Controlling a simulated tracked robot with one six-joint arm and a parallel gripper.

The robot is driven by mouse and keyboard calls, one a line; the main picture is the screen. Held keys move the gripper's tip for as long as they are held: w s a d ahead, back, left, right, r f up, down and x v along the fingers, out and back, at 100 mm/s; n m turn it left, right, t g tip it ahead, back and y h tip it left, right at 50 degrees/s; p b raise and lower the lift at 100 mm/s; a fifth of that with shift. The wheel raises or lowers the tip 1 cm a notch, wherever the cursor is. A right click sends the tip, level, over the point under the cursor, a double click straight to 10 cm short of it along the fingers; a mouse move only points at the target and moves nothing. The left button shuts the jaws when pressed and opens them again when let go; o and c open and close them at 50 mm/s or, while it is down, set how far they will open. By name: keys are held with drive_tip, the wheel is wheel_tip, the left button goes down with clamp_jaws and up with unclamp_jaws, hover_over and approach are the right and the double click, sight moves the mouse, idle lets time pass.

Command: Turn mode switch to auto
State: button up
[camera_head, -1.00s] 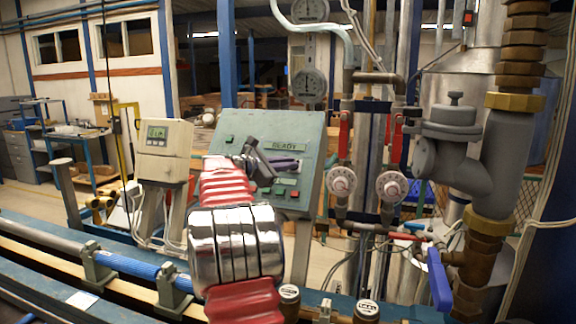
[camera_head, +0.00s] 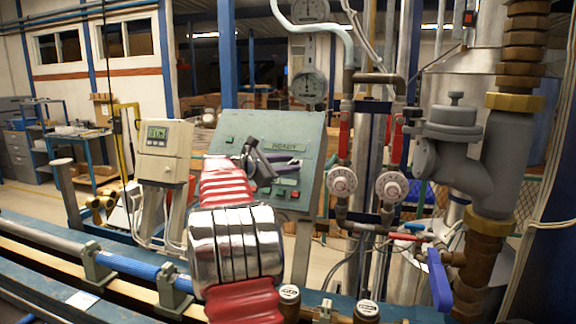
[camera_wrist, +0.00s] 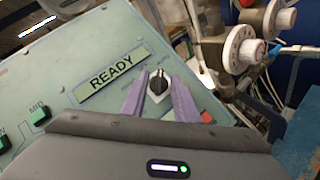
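Green buttons (camera_wrist: 40,117) are left of the switch, and a red button (camera_wrist: 207,117) is to its right. A beige meter (camera_head: 164,143) stands left of the panel. White valve dials (camera_head: 342,181) and pipes stand to its right.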

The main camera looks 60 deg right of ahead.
drive_tip(key=v, duration=1.3)
drive_tip(key=shift+a, duration=0.4)
drive_tip(key=shift+w, duration=0.15)
drive_tip(key=a+f+m+t+y, duration=0.2)
drive_tip(key=a+f+m+y, duration=0.1)
drive_tip(key=f, duration=0.8)
drive_tip(key=a+f+m+t+y, duration=0.1)
drive_tip(key=a+f+y, duration=0.1)
drive_tip(key=a+f, duration=0.35)
drive_tip(key=a+f+m+t+y, duration=0.1)
drive_tip(key=a+f+m+y, duration=0.1)
drive_tip(key=a, duration=0.6)
drive_tip(key=s+a+f+t+y, duration=0.1)
drive_tip(key=s+a+t+y, duration=0.1)
drive_tip(key=a, duration=1.1)
drive_tip(key=s+a+f+m+t+y, duration=0.1)
drive_tip(key=s+a, duration=0.4)
drive_tip(key=a, duration=0.8)
drive_tip(key=s+a+f+t+y, duration=0.2)
drive_tip(key=s+a+t+y, duration=0.1)
drive_tip(key=a, duration=1)
drive_tip(key=shift+s+a+t+y, duration=0.3)
drive_tip(key=shift+t+y, duration=0.3)
drive_tip(key=shift+y, duration=0.5)
